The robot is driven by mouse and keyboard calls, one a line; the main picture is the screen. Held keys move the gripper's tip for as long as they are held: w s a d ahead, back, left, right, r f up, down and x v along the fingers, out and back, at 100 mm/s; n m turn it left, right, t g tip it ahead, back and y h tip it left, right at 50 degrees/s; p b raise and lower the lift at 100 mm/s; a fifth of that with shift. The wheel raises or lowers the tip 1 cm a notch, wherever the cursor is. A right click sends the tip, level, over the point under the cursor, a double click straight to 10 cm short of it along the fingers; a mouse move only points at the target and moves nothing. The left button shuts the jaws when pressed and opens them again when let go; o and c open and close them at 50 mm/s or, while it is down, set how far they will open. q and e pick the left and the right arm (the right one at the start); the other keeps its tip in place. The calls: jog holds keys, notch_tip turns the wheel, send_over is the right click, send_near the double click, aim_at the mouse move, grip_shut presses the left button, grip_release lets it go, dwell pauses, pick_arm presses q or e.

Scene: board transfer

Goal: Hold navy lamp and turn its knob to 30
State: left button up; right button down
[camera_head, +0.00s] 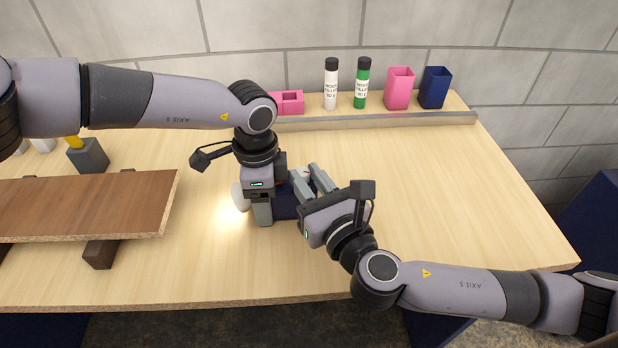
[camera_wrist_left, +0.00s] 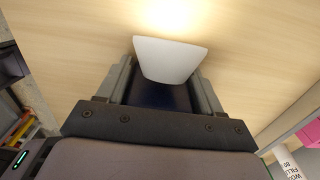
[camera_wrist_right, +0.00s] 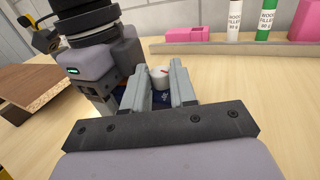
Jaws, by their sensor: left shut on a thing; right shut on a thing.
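The navy lamp (camera_head: 285,203) lies on the table in the middle, mostly hidden by my grippers. Its white shade (camera_wrist_left: 168,60) shows in the left wrist view and casts a warm glow on the table. My left gripper (camera_head: 262,212) comes from above and is shut on the lamp's navy body (camera_wrist_left: 160,95). My right gripper (camera_head: 313,178) reaches in from the right and is shut on the knob (camera_wrist_right: 160,76), a small white cylinder with a red mark between the fingers. The knob's scale and exact setting cannot be read.
A brown board (camera_head: 90,205) on dark supports lies at the left. A grey block with a yellow top (camera_head: 88,155) stands behind it. Along the back ledge are a pink holder (camera_head: 290,102), white bottle (camera_head: 331,88), green bottle (camera_head: 362,88), pink cup (camera_head: 399,90) and navy cup (camera_head: 434,90). The table's right side is clear.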

jog(key=shift+r, duration=0.1)
jog(key=c, duration=0.9)
grip_release()
jog(key=shift+a, duration=0.1)
jog(key=shift+s+a, duration=0.1)
jog(key=shift+s, duration=0.1)
jog(key=shift+d+v, duration=0.15)
jog(key=shift+v, duration=1.8)
jog(key=shift+d+v, duration=0.2)
jog(key=shift+v, duration=1.7)
